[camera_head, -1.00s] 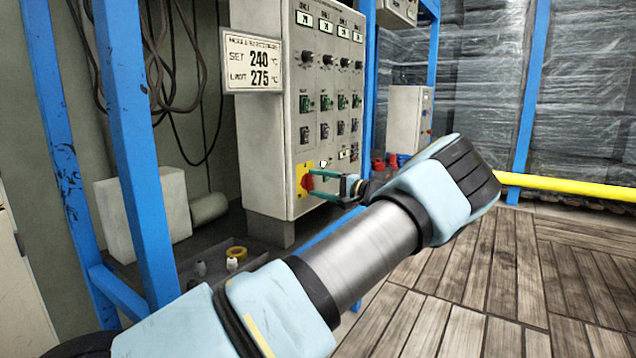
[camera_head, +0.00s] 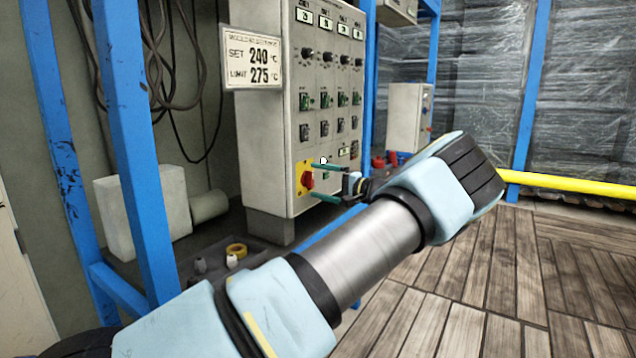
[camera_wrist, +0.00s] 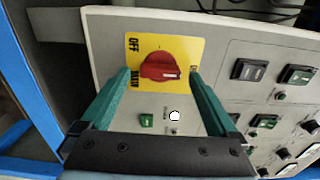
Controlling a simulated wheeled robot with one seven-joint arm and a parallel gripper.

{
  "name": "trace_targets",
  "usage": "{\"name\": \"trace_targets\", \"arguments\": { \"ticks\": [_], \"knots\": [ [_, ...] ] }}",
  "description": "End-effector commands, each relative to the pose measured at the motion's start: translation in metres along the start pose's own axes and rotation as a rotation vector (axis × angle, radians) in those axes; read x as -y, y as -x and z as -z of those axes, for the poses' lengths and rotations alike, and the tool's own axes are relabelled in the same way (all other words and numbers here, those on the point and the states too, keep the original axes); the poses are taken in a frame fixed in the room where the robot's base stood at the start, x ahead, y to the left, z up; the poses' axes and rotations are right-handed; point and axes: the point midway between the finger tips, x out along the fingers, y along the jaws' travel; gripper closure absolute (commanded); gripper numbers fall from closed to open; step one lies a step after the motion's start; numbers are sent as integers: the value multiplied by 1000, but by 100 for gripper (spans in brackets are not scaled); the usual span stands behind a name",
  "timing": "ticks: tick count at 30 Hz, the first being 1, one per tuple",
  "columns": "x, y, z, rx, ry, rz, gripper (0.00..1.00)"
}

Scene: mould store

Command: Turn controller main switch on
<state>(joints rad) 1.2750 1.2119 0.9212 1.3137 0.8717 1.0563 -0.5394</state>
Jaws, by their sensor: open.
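The main switch is a red rotary knob (camera_wrist: 160,68) on a yellow plate (camera_wrist: 188,47), low on the grey controller cabinet (camera_head: 275,110). It also shows in the head view (camera_head: 307,180). In the wrist view, OFF and MAIN read sideways on the plate's left side; a label at the right is partly hidden by a fingertip. The knob's grip bar lies roughly left to right there. My gripper (camera_head: 314,183) is open, with one green finger on each side of the knob and visible gaps to it. It holds nothing.
Small switches and green buttons (camera_wrist: 250,70) sit beside the right finger in the wrist view. A blue frame post (camera_head: 135,140) stands left of the cabinet. A temperature sign (camera_head: 252,62) juts from its side. The wooden floor at right is clear.

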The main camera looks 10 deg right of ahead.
Motion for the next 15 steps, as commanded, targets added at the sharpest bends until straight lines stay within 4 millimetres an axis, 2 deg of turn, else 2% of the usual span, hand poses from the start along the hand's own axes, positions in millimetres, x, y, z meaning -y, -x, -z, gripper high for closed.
{"name": "trace_targets", "arguments": {
  "ticks": [9,15],
  "knots": [
    [0,61,1,-4,0,0,5],
    [0,90,1,-3,0,0,5]
  ]
}}
